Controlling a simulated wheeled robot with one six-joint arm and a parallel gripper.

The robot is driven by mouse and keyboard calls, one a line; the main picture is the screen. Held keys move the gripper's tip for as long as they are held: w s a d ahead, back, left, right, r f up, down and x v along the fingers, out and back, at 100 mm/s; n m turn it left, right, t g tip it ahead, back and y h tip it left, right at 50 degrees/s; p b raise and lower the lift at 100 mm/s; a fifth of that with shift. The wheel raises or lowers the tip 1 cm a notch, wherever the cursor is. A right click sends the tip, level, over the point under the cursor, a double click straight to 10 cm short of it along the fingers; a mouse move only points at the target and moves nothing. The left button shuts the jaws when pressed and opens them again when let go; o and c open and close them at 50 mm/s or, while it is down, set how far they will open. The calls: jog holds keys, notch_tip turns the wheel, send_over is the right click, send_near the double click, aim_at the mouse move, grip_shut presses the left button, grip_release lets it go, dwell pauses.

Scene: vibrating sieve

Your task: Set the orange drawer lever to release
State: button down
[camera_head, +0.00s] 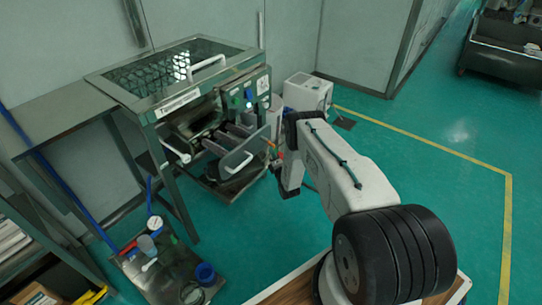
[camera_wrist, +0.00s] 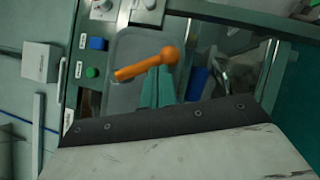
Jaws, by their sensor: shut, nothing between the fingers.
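The orange drawer lever (camera_wrist: 146,65) shows in the wrist view as a bar with a round knob at its right end, tilted up to the right. In the head view a small orange part of it (camera_head: 270,143) shows at the right side of the sieve's front. My gripper (camera_wrist: 157,72) is shut and empty, its teal fingers together with their tips close below the lever's bar. I cannot tell whether they touch it. In the head view my gripper (camera_head: 279,160) is mostly hidden by my wrist, beside the open drawer (camera_head: 237,160).
The steel sieve frame (camera_head: 178,150) with a mesh lid stands at the left. A control panel has a blue button (camera_wrist: 97,43) and a green button (camera_wrist: 92,72). Green floor (camera_head: 440,190) is clear at the right.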

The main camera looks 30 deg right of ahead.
jog(key=shift+w+d+r, duration=0.25)
jog(key=shift+d+r, duration=0.25)
jog(key=shift+d, duration=0.25)
jog(key=shift+w+d+r, duration=0.3)
jog(key=shift+d+r, duration=0.15)
jog(key=shift+d, duration=0.35)
jog(key=shift+w+d+r, duration=0.25)
jog(key=shift+d+r, duration=0.25)
jog(key=shift+d, duration=0.25)
jog(key=shift+r, duration=0.1)
jog(key=s+d+f, duration=0.2)
jog(key=s+f, duration=0.7)
jog(key=shift+f, duration=0.25)
